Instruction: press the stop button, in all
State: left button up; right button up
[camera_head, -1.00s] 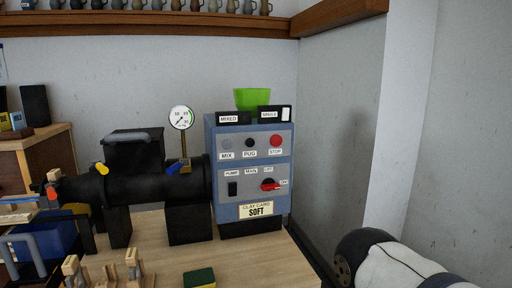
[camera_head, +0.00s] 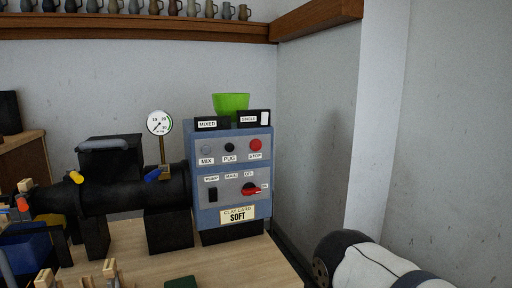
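The red stop button (camera_head: 255,144) sits at the upper right of the blue-grey control box (camera_head: 206,216), above a STOP label. Left of it on the same panel are the black PUG button (camera_head: 229,147) and the grey MIX button (camera_head: 206,150). Below are a black pump switch (camera_head: 213,195) and a red-handled rotary switch (camera_head: 250,189). One of my arms shows as a white and black link at the lower right. Neither gripper is in view, and nothing touches the stop button.
A black pug mill (camera_head: 130,190) with a pressure gauge (camera_head: 160,123) stands left of the box on the wooden table (camera_head: 225,262). A green bowl (camera_head: 231,102) sits on top of the box. A grey wall (camera_head: 310,140) rises close on the right. A shelf of mugs runs above.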

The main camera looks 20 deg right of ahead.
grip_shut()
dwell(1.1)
